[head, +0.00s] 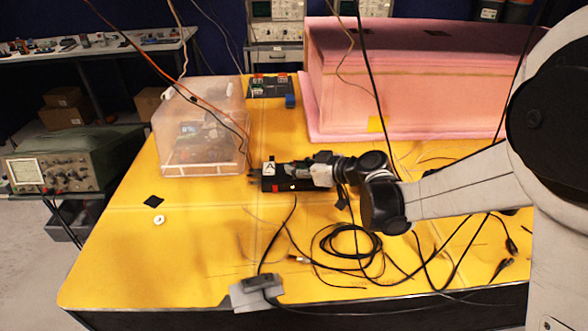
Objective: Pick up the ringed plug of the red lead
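A red-orange lead (150,60) comes down from the top left, passes the clear plastic box and runs toward the small black box (277,185) with a white label "A" at the middle of the table. Its end near that box is too small and dark to make out, and I cannot pick out a ring on any plug. My gripper (312,174) reaches in from the right, low over the table, at the right side of the black box. It overlaps the box in this view, so touching or apart is unclear. Its fingers are too small to show whether they are open or shut.
A clear plastic box (200,130) stands behind on the left, and a pink foam block (410,85) at the back right. Black cables (345,245) lie coiled in front of my arm. A grey block (255,292) sits at the front edge. The front left of the yellow table is mostly clear.

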